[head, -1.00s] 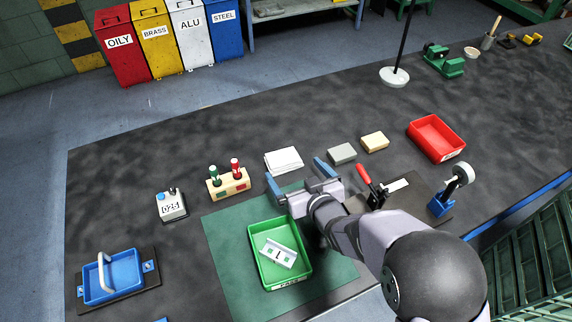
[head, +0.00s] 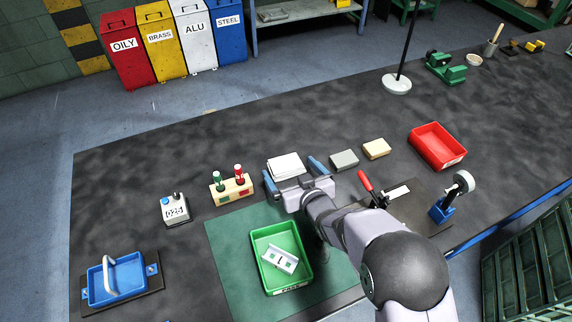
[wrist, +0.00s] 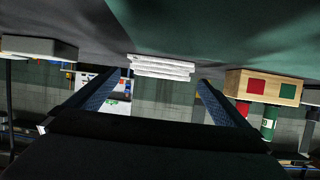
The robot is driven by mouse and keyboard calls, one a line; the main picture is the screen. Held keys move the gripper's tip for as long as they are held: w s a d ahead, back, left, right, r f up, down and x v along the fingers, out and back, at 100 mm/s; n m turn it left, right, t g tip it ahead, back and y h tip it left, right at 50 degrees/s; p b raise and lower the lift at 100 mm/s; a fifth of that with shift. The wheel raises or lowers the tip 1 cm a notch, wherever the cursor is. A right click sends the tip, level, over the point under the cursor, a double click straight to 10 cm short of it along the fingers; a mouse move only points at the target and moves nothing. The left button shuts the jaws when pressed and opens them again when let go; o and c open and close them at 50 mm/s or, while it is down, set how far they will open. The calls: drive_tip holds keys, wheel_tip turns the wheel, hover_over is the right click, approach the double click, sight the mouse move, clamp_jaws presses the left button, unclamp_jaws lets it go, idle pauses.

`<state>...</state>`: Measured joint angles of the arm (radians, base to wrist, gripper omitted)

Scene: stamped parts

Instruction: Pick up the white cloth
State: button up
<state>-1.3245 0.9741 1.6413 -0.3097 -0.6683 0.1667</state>
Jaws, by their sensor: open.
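The white cloth (head: 285,166) lies folded in a flat stack on the dark bench mat, beyond the green mat. My gripper (head: 293,175) is open, with its blue fingers to the left and right of the cloth in the head view. The gripper body covers the cloth's near edge there. In the wrist view the layered edge of the white cloth (wrist: 162,67) shows ahead, between the two finger tips (wrist: 163,82). Nothing is held. I cannot tell whether either finger touches the cloth.
A wooden block with green and red stamps (head: 231,187) stands left of my gripper. A grey block (head: 344,160) and a tan block (head: 376,148) lie to the right. A green tray (head: 306,281) with a metal part sits nearer, on the green mat (head: 225,250).

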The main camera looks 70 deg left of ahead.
sight(286, 167)
drive_tip(key=shift+x, duration=1.3)
drive_tip(key=c, duration=1.1)
